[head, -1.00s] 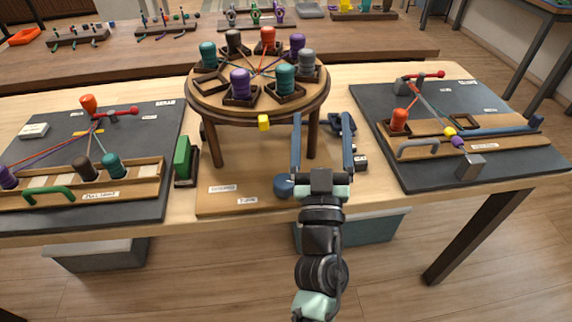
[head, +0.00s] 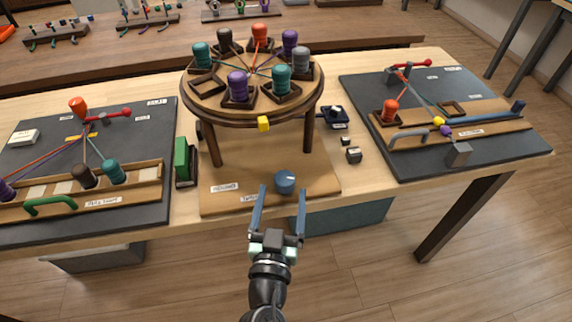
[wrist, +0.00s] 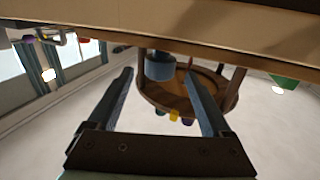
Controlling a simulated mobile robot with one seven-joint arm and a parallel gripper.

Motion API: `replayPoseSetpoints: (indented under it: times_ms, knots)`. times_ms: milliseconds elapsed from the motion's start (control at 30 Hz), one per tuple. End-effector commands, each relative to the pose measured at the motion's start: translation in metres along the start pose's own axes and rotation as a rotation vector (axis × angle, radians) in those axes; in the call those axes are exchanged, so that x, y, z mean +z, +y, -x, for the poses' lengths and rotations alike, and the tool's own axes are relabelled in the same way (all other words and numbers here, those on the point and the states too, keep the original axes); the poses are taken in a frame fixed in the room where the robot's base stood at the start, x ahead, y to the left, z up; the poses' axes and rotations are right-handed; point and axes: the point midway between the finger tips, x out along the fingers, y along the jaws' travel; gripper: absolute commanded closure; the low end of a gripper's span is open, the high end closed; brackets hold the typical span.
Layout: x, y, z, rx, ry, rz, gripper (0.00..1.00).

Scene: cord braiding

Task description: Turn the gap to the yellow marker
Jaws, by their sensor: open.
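The round wooden braiding disk (head: 250,112) stands on legs over a wooden base. Several coloured bobbins sit in square holders around its top. The gap is an empty square holder (head: 207,84) at the disk's left side. The yellow marker (head: 264,124) is at the front edge, below the purple bobbin (head: 238,86). A blue knob (head: 285,182) stands at the front of the base. My gripper (head: 282,190) is open, its fingers pointing at the knob with the knob near the fingertips. In the wrist view the knob (wrist: 160,68) shows beyond and between the open fingers (wrist: 160,75).
A dark board with bobbins and a green handle (head: 50,204) lies left. Another dark board with a grey handle (head: 409,137) lies right. A green block (head: 182,160) stands left of the base. Small dark blocks (head: 354,155) lie right of it.

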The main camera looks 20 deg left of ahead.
Motion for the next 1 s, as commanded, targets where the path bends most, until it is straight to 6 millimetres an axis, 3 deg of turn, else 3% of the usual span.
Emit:
replayPoseSetpoints:
  times_ms: [200, 433, 900, 1000]
  knots:
    - [-0.001, 0.000, -0.040, 0.001, 0.001, 0.001, 0.17]
    - [0.000, 0.000, -0.069, 0.000, 0.001, 0.000, 0.17]
    - [0.000, 0.000, -0.079, 0.000, 0.000, 0.000, 0.17]
    - [0.000, 0.000, -0.079, 0.000, 0.000, 0.000, 0.34]
